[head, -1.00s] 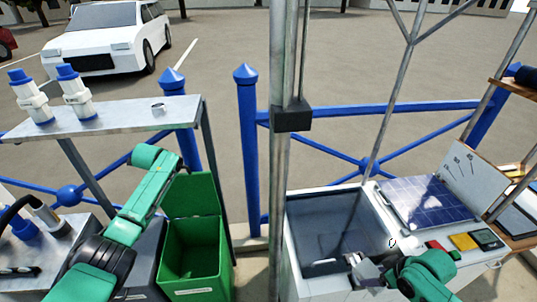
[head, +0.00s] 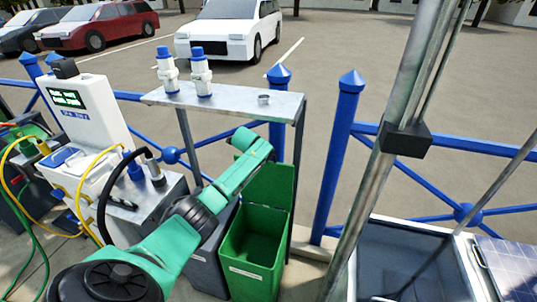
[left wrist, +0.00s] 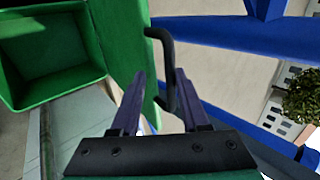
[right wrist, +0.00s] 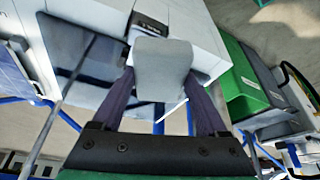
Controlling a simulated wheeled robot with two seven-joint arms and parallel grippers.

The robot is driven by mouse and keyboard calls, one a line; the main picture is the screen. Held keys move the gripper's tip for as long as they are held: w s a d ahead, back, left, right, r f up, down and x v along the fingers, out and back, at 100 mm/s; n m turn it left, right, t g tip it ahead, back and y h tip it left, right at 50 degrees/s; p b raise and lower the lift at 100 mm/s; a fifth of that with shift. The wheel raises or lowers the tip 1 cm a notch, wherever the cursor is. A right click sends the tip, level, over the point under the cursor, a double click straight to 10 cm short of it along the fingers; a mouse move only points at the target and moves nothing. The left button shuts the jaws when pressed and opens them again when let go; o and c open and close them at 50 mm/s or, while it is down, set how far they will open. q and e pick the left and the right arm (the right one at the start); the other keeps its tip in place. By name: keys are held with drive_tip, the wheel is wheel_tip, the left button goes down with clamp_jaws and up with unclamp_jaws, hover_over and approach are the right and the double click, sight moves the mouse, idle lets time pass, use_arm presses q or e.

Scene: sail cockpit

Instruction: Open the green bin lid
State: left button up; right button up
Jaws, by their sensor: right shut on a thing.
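The green bin (head: 252,252) stands open in the head view, and its green lid (head: 272,185) is raised upright at the back. In the left wrist view the bin (left wrist: 50,60) shows its inside, and the lid (left wrist: 122,35) is seen close up with a black bar handle (left wrist: 163,38). My left gripper (left wrist: 158,78) is open, with the handle between its fingers; I cannot tell whether they touch it. The head view hides its fingers behind the lid and wrist. My right gripper (right wrist: 160,75) is shut on a pale grey block (right wrist: 163,62).
A dark grey bin (head: 208,262) is directly left. A blue railing (head: 335,160) and slanted metal pole (head: 385,175) are to the right. A white unit with a blue basin (head: 400,250) is at right.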

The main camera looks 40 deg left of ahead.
use_arm(q)
drive_tip(key=v, duration=1.1)
drive_tip(key=shift+s+d+r, duration=0.2)
drive_tip(key=shift+r, duration=0.1)
